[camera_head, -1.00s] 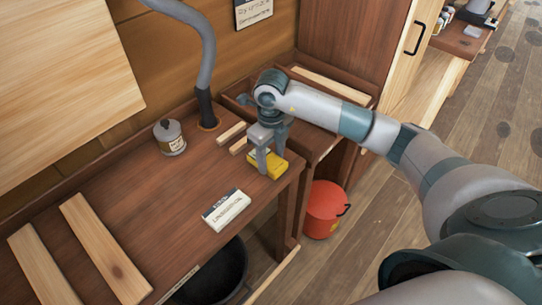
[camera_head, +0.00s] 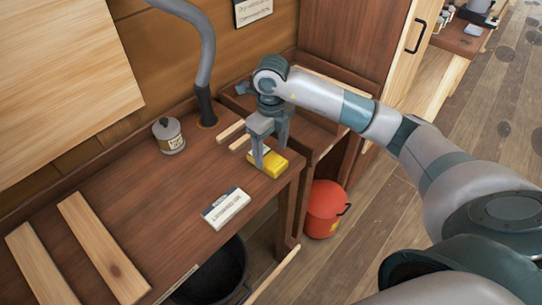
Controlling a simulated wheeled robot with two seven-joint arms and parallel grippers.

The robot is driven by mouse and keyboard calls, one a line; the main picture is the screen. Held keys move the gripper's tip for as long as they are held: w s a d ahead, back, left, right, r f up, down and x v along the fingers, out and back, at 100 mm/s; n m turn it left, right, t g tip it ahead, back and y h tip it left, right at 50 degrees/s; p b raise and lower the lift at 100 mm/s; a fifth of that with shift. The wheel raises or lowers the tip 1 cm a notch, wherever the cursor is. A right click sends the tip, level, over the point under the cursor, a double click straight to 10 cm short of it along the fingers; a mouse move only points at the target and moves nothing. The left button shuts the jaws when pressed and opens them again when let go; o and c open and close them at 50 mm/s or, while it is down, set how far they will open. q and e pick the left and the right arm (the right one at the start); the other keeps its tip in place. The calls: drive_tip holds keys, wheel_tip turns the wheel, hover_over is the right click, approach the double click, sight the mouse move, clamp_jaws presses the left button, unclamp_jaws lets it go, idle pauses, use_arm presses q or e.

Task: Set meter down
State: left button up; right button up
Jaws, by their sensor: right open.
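The meter is a small yellow block (camera_head: 270,166) with a pale top part. It rests on the dark wooden bench (camera_head: 150,205) near its right end. My right gripper (camera_head: 268,158) is open just above the meter, its fingers pointing down on either side of it. The fingers hide part of the meter's top. I cannot tell whether a finger touches it. My left gripper is not in view.
A white labelled box (camera_head: 226,209) lies near the bench's front edge. A lidded tin (camera_head: 169,136) and a grey hose (camera_head: 206,70) stand at the back. Wooden planks (camera_head: 104,248) lie at left. A red bucket (camera_head: 324,209) is on the floor.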

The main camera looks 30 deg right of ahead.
sight(271, 159)
wheel_tip(271, 159, up, 5)
drive_tip(key=shift+w+f+b, duration=0.1)
drive_tip(key=shift+b, duration=0.65)
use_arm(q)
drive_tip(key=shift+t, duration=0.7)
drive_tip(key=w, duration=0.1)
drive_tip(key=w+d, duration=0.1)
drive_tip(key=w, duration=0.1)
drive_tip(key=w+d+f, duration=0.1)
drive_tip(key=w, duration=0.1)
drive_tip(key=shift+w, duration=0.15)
use_arm(e)
wheel_tip(271, 159, up, 4)
drive_tip(key=shift+r, duration=0.25)
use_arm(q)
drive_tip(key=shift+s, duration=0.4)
